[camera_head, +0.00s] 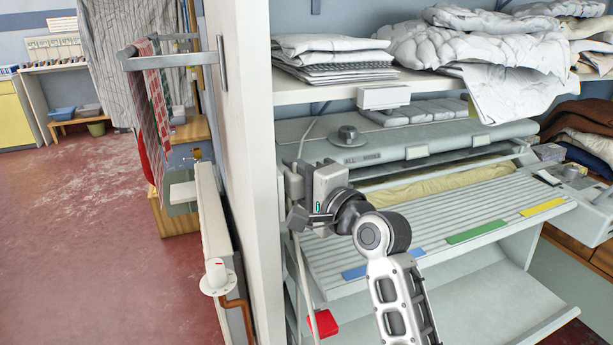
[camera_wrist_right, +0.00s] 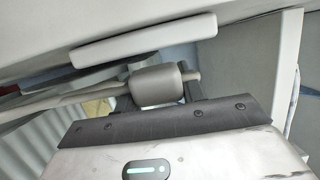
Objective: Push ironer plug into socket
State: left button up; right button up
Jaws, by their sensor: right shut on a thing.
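My right gripper (camera_head: 308,218) is in the head view, at the left end of the ironer, close to the white partition wall. In the right wrist view it is shut on the plug (camera_wrist_right: 158,85), a grey rounded cylinder. The plug's cord (camera_wrist_right: 60,104) runs off to the left, and a short narrow end points right. In the head view the plug is hidden or too small to make out. My left gripper is not in view.
The ironer (camera_head: 440,235) with its slatted board fills the right side. A shelf (camera_head: 345,90) with folded linen hangs above it. The partition wall (camera_head: 240,120) stands close on the left. A pale bar (camera_wrist_right: 145,42) lies just above the plug in the wrist view.

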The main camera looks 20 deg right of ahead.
jog(key=shift+a, duration=0.2)
dwell(0.7)
jog(key=shift+p, duration=0.4)
jog(key=shift+p, duration=0.5)
dwell(1.1)
jog(key=shift+p, duration=0.3)
jog(key=shift+a+p, duration=0.35)
jog(key=shift+a, duration=0.25)
dwell(0.4)
jog(key=o, duration=1.1)
jog(key=shift+c, duration=0.2)
